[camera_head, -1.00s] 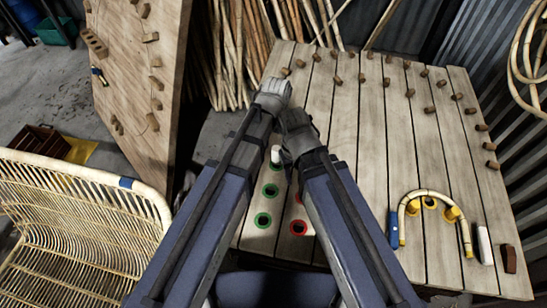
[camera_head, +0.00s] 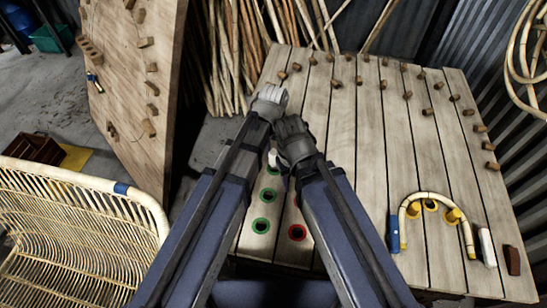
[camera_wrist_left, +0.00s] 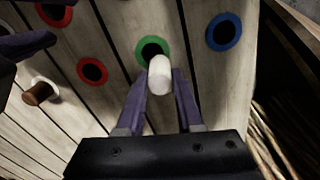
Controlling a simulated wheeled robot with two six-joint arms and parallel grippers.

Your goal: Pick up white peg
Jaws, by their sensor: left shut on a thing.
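The white peg (camera_wrist_left: 160,80) is upright between the two purple fingers of my left gripper (camera_wrist_left: 160,98), which is shut on it. The peg overlaps a green-ringed hole (camera_wrist_left: 152,48) in the wrist view; whether its base is still in a hole is hidden. In the head view a small part of the white peg (camera_head: 272,158) shows beside my right gripper (camera_head: 292,138), and my left gripper (camera_head: 269,98) is just above and left of it. The fingertips of both grippers are hidden in the head view, and I cannot tell whether the right one is open.
A red-ringed hole (camera_wrist_left: 92,71) and a blue-ringed hole (camera_wrist_left: 224,31) lie near the peg, with a brown peg (camera_wrist_left: 40,93) at left. The plank table (camera_head: 350,150) has a clear middle. A bent rattan piece (camera_head: 437,197) lies at right. A tall board (camera_head: 125,80) stands at left.

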